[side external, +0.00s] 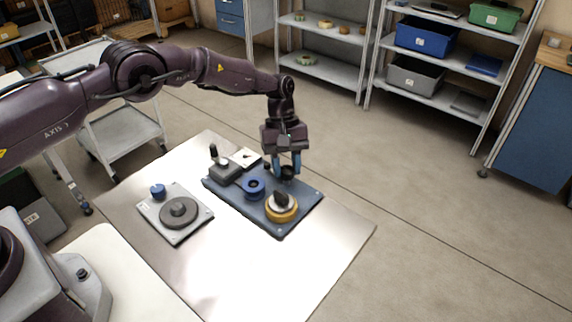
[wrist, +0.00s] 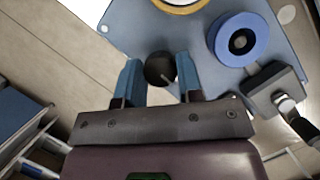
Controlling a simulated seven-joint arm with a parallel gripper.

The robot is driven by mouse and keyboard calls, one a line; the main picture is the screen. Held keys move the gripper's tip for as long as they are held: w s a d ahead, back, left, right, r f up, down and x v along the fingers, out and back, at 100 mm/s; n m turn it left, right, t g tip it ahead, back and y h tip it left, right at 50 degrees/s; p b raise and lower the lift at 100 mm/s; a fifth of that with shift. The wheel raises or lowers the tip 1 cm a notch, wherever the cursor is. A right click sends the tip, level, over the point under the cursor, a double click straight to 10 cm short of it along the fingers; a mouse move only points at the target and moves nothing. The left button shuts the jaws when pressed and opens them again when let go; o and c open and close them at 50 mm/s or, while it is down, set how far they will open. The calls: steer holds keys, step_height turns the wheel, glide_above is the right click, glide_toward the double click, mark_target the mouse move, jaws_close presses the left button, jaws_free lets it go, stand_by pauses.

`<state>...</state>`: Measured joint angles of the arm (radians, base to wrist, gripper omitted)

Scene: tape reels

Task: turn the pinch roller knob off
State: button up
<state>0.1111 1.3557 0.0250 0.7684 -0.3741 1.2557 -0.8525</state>
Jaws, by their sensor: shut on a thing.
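A round black knob (wrist: 160,69) with a pale pointer line sits at the edge of the blue-grey deck plate (side external: 228,193). I take it to be the pinch roller knob. It shows small and dark in the side view (side external: 288,172), partly hidden by the fingers. My gripper (side external: 287,169) points down over it with its blue fingers on either side. In the wrist view my gripper (wrist: 160,75) is shut on the knob, one finger to its left and one to its right.
A blue reel (side external: 253,187) and a yellow-rimmed reel with a black top (side external: 282,207) stand on the plate close by. A grey block with a black lever (side external: 224,170) is at its left. A separate plate with a dark disc (side external: 179,212) lies further left. The table's front is clear.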

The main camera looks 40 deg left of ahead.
steer(key=shift+m, duration=0.6)
steer(key=shift+g, duration=0.3)
steer(key=o, duration=0.9)
steer(key=shift+y, duration=0.3)
steer(key=v, duration=0.7)
steer(key=shift+r, duration=0.25)
